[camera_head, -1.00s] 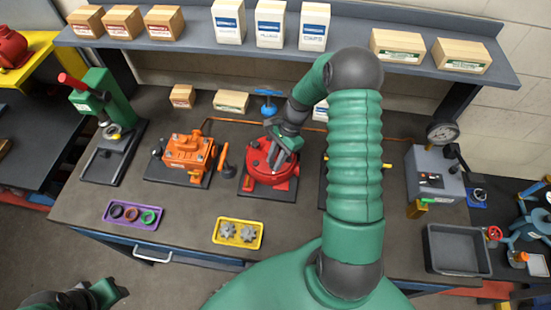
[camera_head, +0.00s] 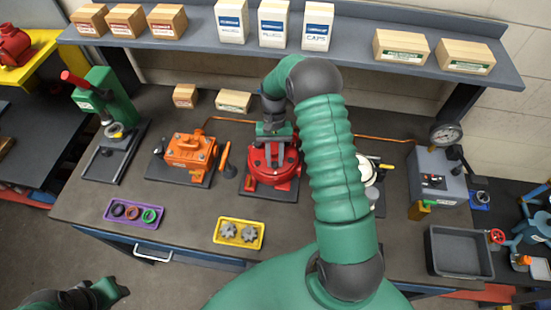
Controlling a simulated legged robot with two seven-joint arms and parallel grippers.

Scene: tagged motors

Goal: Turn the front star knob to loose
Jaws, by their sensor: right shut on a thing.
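The red round motor unit (camera_head: 285,175) sits on a dark base plate in the middle of the bench. My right gripper (camera_head: 274,152) points down onto the top of this red unit and is shut on a part there. The gripped part is mostly hidden by the jaws, so I cannot clearly make out its star shape or its turn position. My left gripper (camera_head: 108,291) is at the bottom left, low and away from the bench top. Its jaws are too unclear to read.
An orange motor (camera_head: 188,150) stands left of the red unit. A yellow tray (camera_head: 218,243) with grey star-shaped parts and a purple tray (camera_head: 107,216) with rings lie in front. My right arm partly covers a unit (camera_head: 369,170) on the right. A grey bin (camera_head: 487,273) stands front right.

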